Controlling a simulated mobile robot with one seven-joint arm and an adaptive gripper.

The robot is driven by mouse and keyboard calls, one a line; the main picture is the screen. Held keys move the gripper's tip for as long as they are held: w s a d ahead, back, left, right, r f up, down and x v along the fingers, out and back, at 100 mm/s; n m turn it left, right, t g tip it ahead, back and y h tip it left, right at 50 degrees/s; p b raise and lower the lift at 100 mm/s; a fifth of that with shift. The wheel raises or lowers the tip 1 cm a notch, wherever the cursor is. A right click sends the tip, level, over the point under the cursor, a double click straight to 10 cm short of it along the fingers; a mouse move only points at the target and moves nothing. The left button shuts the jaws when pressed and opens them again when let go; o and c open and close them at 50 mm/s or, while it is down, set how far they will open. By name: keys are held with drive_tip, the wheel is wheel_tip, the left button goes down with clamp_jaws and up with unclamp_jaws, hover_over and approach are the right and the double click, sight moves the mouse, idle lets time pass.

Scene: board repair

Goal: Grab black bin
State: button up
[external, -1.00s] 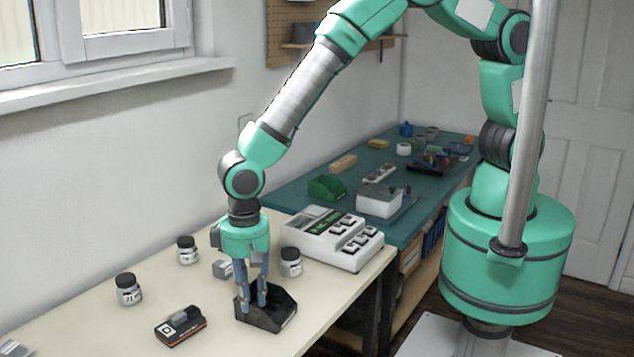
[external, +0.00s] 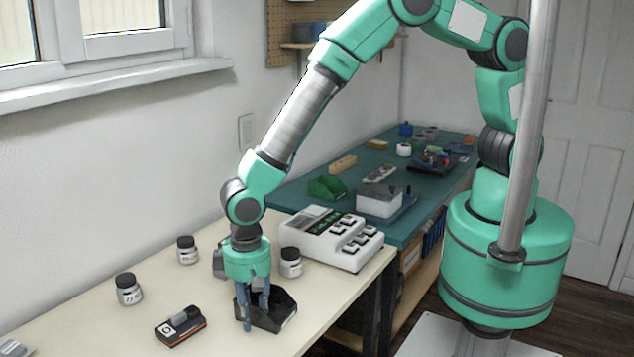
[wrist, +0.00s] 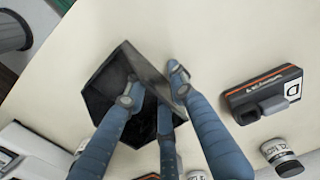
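The black bin (external: 273,318) sits on the cream table in the external view, and it also shows in the wrist view (wrist: 104,78). It is an open-topped dark tray. My gripper (external: 257,318) is low at the bin's left side and points down. In the wrist view my gripper (wrist: 155,88) has its blue fingers spread apart. Two fingers reach inside the bin and one is outside, with a grey bin wall between them. I see no firm grip on the wall.
A black-and-orange device (external: 180,326) lies left of the bin. Jars (external: 129,289), (external: 187,250) and (external: 291,262) stand behind it. A white machine with buttons (external: 332,238) is behind right. The table's front edge is close to the bin.

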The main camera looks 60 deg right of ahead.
idle(0.4)
clamp_jaws()
drive_tip(key=shift+r, duration=0.15)
drive_tip(key=shift+r, duration=0.6)
wheel_tip(320, 180, up, 2)
drive_tip(key=shift+r+p, duration=0.1)
drive_tip(key=shift+p, duration=0.55)
drive_tip(key=s+d, duration=0.3)
drive_tip(key=d, duration=0.1)
drive_tip(key=s+d+r+p, duration=0.1)
drive_tip(key=s+d, duration=0.2)
drive_tip(key=d, duration=0.1)
drive_tip(key=s+d+p, duration=0.1)
drive_tip(key=s+d, duration=0.2)
drive_tip(key=d, duration=0.1)
drive_tip(key=shift+s+d+r, duration=0.2)
drive_tip(key=shift+s+d, duration=0.15)
drive_tip(key=shift+s, duration=0.05)
